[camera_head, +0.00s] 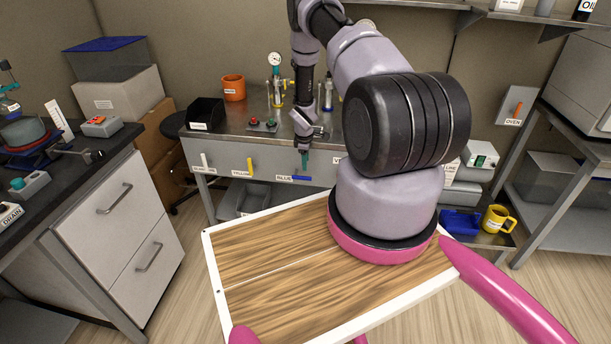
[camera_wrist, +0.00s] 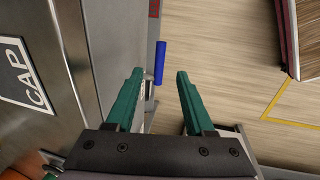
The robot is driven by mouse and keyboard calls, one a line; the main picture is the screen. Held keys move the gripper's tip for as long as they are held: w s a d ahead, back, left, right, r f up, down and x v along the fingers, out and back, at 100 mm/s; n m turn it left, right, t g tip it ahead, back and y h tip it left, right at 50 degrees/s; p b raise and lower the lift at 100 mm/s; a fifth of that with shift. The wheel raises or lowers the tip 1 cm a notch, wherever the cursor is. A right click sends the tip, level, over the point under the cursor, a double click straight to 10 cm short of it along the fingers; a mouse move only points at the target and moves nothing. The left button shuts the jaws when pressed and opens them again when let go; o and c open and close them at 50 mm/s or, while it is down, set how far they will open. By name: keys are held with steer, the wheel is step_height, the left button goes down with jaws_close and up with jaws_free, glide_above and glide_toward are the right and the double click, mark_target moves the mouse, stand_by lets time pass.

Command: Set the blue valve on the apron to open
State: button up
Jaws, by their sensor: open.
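The blue valve handle (camera_head: 302,178) is on the grey front apron (camera_head: 226,164) of the middle bench, beside a label reading BLUE. It lies about level, pointing sideways. In the wrist view the blue handle (camera_wrist: 160,62) shows between and beyond the two green fingertips, standing off the apron face at left. My gripper (camera_head: 304,160) hangs in front of the apron, just above the handle. The fingers (camera_wrist: 160,76) are apart with nothing between them, and I see no contact with the handle. The valve's open and shut marks are not readable.
A yellow handle (camera_head: 250,165) and a white handle (camera_head: 204,160) hang upright on the same apron to the left. The benchtop above holds a black bin (camera_head: 205,113), an orange pot (camera_head: 233,88) and a button box (camera_head: 263,124). A grey bin (camera_head: 243,198) sits below the bench.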

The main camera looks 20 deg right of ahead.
mark_target(306, 177)
steer(key=f, duration=0.3)
steer(key=w+f, duration=0.1)
steer(key=f, duration=0.2)
steer(key=d+f, duration=0.1)
steer(key=f, duration=0.1)
steer(key=shift+w+f, duration=0.2)
steer(key=shift+f, duration=0.2)
jaws_close()
stand_by(0.9)
